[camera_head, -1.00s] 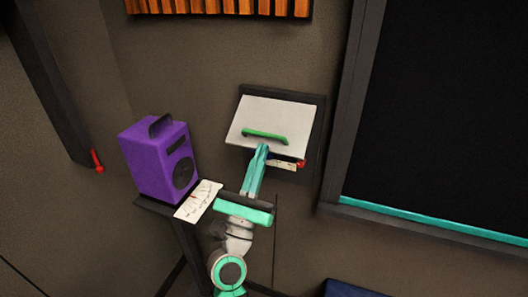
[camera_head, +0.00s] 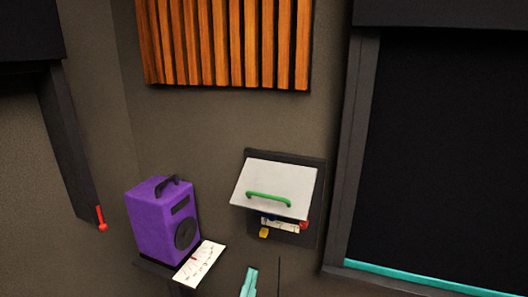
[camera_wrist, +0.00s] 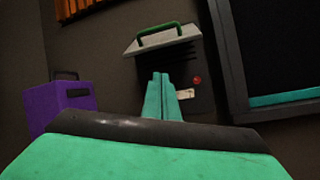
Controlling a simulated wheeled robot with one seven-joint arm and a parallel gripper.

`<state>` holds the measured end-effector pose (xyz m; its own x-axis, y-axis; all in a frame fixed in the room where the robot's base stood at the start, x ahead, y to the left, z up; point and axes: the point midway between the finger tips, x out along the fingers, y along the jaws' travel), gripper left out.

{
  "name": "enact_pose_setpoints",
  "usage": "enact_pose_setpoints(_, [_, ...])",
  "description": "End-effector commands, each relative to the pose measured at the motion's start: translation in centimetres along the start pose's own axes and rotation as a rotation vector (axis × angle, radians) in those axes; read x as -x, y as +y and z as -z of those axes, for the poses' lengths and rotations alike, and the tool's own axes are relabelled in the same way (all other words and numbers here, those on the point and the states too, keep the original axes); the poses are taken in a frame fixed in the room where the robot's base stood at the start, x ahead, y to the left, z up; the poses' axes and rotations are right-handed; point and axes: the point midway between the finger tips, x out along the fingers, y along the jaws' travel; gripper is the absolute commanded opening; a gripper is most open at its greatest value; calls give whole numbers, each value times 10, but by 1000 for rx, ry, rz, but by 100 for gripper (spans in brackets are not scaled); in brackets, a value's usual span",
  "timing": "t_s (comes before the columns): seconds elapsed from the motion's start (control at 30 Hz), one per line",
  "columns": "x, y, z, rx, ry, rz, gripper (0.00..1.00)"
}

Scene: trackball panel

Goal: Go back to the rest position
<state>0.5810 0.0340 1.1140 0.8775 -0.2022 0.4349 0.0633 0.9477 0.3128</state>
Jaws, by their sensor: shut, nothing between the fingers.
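My gripper (camera_head: 249,276) shows only as teal fingertips at the bottom edge of the head view, below the wall panel and apart from it. In the wrist view my gripper (camera_wrist: 160,78) is shut and empty, its teal fingers together. The panel (camera_head: 317,205) is a dark box on the wall with a white lid (camera_head: 275,180) that carries a green handle (camera_head: 268,198). The lid is tilted up. Under it show a red ball (camera_head: 303,225), a yellow part (camera_head: 264,233) and a pale label (camera_head: 281,226). The rest of the panel's inside is hidden by the lid.
A purple speaker (camera_head: 165,225) stands on a dark stand at the left, with a paper sheet (camera_head: 200,264) beside it. A dark framed window (camera_head: 455,150) is at the right. Orange slats (camera_head: 230,42) hang above. A red-tipped lever (camera_head: 101,220) is at the far left.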

Motion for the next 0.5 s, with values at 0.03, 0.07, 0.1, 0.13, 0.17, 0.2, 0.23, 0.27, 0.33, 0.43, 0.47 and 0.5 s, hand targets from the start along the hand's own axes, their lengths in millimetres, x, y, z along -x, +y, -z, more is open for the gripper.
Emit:
enact_pose_setpoints(0.03, [17,-8,17,-87,53,-2,0])
enact_pose_setpoints(0.07, [26,-11,25,-148,81,-3,0])
enact_pose_setpoints(0.1, [39,-16,36,-228,117,-2,0])
enact_pose_setpoints(0.13, [48,-19,43,-289,144,1,0])
enact_pose_setpoints(0.17, [58,-22,50,-350,170,4,0])
enact_pose_setpoints(0.2, [72,-27,59,-431,204,14,0])
enact_pose_setpoints(0.23, [82,-30,65,-492,229,21,0])
enact_pose_setpoints(0.27, [92,-33,70,-554,253,32,0])
enact_pose_setpoints(0.33, [116,-40,81,-698,305,60,0])
enact_pose_setpoints(0.43, [151,-50,93,-905,370,113,0])
enact_pose_setpoints(0.47, [162,-53,96,-968,387,133,0])
enact_pose_setpoints(0.5, [176,-56,99,-1050,408,160,0])
